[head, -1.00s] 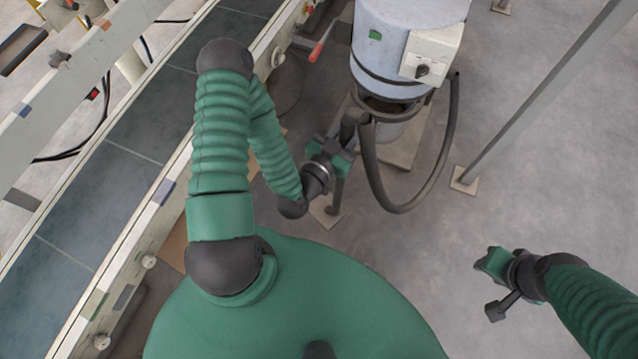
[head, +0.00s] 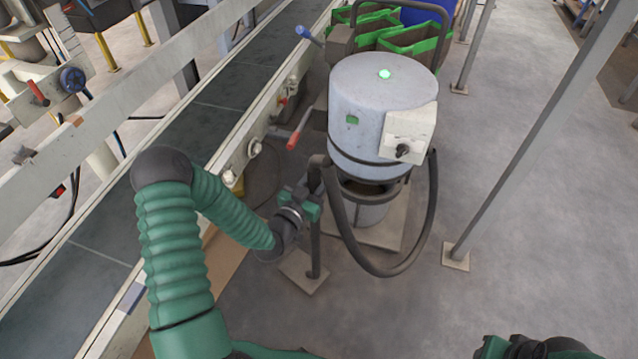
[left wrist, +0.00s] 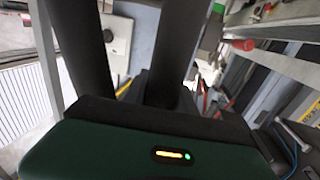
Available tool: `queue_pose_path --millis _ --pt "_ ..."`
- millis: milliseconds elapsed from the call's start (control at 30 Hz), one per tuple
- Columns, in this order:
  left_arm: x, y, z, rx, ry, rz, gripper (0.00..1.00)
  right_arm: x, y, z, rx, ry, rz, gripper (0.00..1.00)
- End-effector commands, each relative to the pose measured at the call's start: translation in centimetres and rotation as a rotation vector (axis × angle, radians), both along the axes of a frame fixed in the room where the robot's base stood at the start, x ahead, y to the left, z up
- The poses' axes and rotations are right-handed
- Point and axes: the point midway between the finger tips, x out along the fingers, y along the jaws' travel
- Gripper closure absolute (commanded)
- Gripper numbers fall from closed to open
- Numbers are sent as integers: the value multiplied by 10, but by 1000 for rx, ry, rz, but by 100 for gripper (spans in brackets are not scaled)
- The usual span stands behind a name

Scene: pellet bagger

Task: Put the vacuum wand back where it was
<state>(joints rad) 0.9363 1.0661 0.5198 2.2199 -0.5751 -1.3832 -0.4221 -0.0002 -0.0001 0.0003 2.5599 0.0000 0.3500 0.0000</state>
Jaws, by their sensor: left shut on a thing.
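The vacuum wand (head: 318,163) is a dark tube joined to the looping dark hose of the grey vacuum drum (head: 383,110). My left gripper (head: 306,202) is shut on it, just left of the drum, in the head view. Below the gripper a dark upright (head: 315,245) runs down to a small floor plate (head: 302,272); I cannot tell whether it is the wand's lower part or a stand. In the left wrist view a dark tube (left wrist: 172,50) rises from behind the green gripper body, which hides the grasp. My right gripper (head: 518,349) is cut off at the bottom edge.
The conveyor (head: 130,190) with its pale side rail runs along the left. A red-handled lever (head: 300,128) sticks out beside the drum. A slanting grey post (head: 520,140) stands right of the drum. Green-edged bins (head: 410,40) are behind it.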

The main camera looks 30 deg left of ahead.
Motion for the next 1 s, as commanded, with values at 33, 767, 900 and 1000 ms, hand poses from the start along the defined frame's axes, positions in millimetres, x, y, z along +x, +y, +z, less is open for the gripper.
queue_pose_path --millis 33,767,900,1000 --pt "6 4 0 2 -6 -1 100 0 0 -3 0 0 0 66" --pt "13 10 -37 -1 2 -1 47 0 0 -21 0 0 0 66" --pt "13 10 -37 -1 1 -1 46 0 0 -21 0 0 0 66" --pt "13 10 -37 -1 1 -2 46 0 0 -21 0 0 0 66"
